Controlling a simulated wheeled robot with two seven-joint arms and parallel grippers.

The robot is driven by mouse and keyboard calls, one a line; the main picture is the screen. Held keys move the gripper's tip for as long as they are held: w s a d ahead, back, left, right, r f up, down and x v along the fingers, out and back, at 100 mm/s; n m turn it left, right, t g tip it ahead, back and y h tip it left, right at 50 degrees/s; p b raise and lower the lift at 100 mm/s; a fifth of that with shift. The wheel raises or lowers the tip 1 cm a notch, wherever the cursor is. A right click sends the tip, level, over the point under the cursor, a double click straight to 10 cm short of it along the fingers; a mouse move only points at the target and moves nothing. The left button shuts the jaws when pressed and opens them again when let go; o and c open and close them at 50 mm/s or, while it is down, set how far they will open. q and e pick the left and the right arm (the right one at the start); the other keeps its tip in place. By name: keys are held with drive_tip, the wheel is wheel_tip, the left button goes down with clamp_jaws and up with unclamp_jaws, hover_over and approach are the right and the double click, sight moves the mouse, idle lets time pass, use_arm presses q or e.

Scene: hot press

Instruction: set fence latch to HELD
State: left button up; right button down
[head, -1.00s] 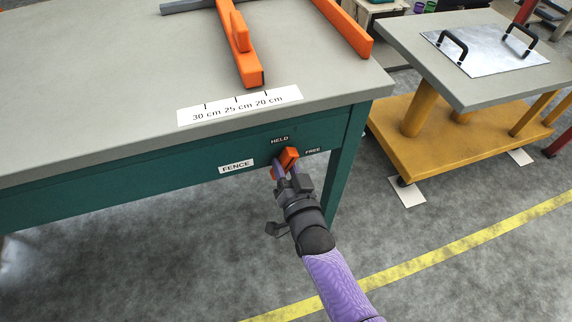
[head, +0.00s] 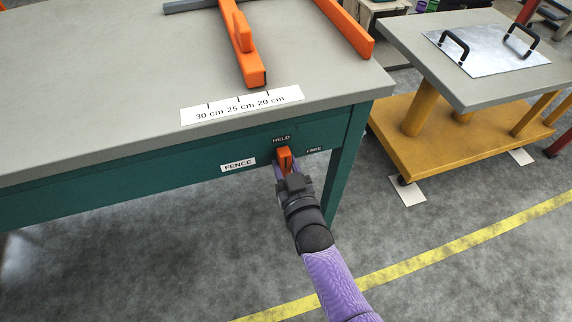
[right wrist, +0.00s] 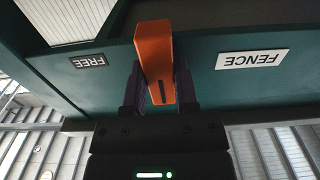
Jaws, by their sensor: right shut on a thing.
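The orange fence latch (head: 285,157) is on the green front apron of the table, between the FENCE label (head: 238,164) and the FREE label (head: 314,150). It stands nearly upright, pointing at the HELD label (head: 281,139) above it. My right gripper (head: 283,170) is shut on the latch. In the right wrist view the latch (right wrist: 157,62) sits between the two dark fingers of the gripper (right wrist: 158,88). The HELD label is not visible in the right wrist view. My left gripper is not in view.
The orange fence bar (head: 243,45) lies on the grey tabletop (head: 100,90), its end near a scale strip (head: 243,104) marked 30, 25 and 20 cm. A yellow cart (head: 455,135) with a metal plate (head: 487,52) stands at the right.

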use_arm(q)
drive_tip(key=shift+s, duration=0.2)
use_arm(e)
drive_tip(key=shift+f, duration=0.1)
drive_tip(key=c, duration=0.7)
unclamp_jaws()
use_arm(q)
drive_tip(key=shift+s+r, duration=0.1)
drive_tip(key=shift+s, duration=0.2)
use_arm(e)
drive_tip(key=o, duration=0.3)
drive_tip(key=shift+s, duration=0.25)
use_arm(q)
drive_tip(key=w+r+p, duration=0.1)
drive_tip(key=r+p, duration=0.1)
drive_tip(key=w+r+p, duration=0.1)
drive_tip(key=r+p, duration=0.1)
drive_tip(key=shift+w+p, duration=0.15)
drive_tip(key=shift+p, duration=0.15)
use_arm(e)
drive_tip(key=v, duration=0.9)
drive_tip(key=shift+s+d, duration=0.1)
drive_tip(key=shift+s, duration=0.1)
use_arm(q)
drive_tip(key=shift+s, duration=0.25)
